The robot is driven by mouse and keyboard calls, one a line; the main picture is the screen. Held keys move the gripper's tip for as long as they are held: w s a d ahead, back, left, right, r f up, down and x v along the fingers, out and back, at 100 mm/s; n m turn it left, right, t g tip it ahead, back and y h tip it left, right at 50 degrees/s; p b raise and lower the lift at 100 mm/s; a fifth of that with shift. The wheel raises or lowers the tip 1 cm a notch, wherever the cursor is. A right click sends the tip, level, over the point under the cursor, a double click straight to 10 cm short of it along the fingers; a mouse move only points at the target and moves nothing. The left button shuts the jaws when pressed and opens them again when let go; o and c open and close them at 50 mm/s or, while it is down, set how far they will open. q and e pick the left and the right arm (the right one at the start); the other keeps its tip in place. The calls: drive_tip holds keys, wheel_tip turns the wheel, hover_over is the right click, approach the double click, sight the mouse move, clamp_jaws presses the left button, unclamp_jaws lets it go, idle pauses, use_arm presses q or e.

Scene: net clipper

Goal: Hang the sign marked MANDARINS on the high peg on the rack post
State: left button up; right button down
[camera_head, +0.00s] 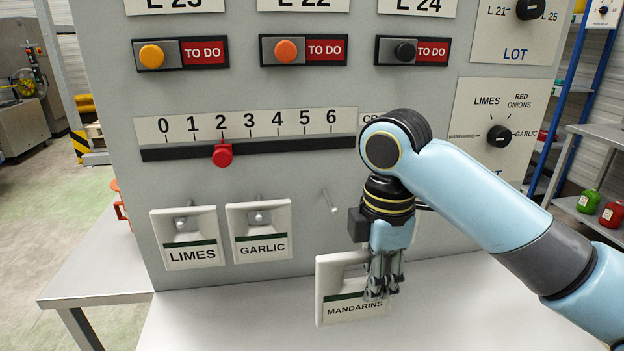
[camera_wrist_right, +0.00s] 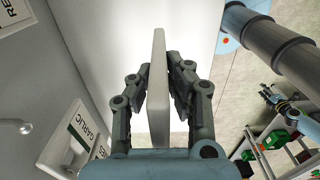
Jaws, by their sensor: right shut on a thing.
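The white MANDARINS sign (camera_head: 335,280) has a hole near its top and a dark green stripe above its lettering. My right gripper (camera_head: 384,290) is shut on it, covering its right part, in front of the grey panel. In the right wrist view the sign (camera_wrist_right: 158,95) shows edge-on, clamped between both fingers of the right gripper (camera_wrist_right: 160,82). Blue rack posts (camera_head: 566,95) stand at the right edge of the head view. I cannot make out a high peg on them.
The LIMES sign (camera_head: 190,255) and GARLIC sign (camera_head: 262,248) hang on pegs on the grey panel (camera_head: 290,195). An empty peg (camera_head: 329,201) sticks out right of them. A red slider (camera_head: 222,155) and knob (camera_head: 499,136) protrude too. The pale table (camera_head: 230,315) looks clear below.

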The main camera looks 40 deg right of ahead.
drive_tip(key=shift+r, duration=0.1)
drive_tip(key=shift+s, duration=0.2)
drive_tip(key=shift+w+d, duration=0.1)
drive_tip(key=w+d+p, duration=0.1)
drive_tip(key=w+d, duration=0.2)
drive_tip(key=w, duration=0.2)
drive_tip(key=w+d+p, duration=0.1)
drive_tip(key=w+d, duration=0.1)
drive_tip(key=w, duration=0.3)
drive_tip(key=w+d+f+p, duration=0.1)
drive_tip(key=w+d+p, duration=0.1)
drive_tip(key=w, duration=0.3)
drive_tip(key=shift+w+d, duration=0.25)
drive_tip(key=shift+d, duration=0.55)
drive_tip(key=shift+f, duration=0.1)
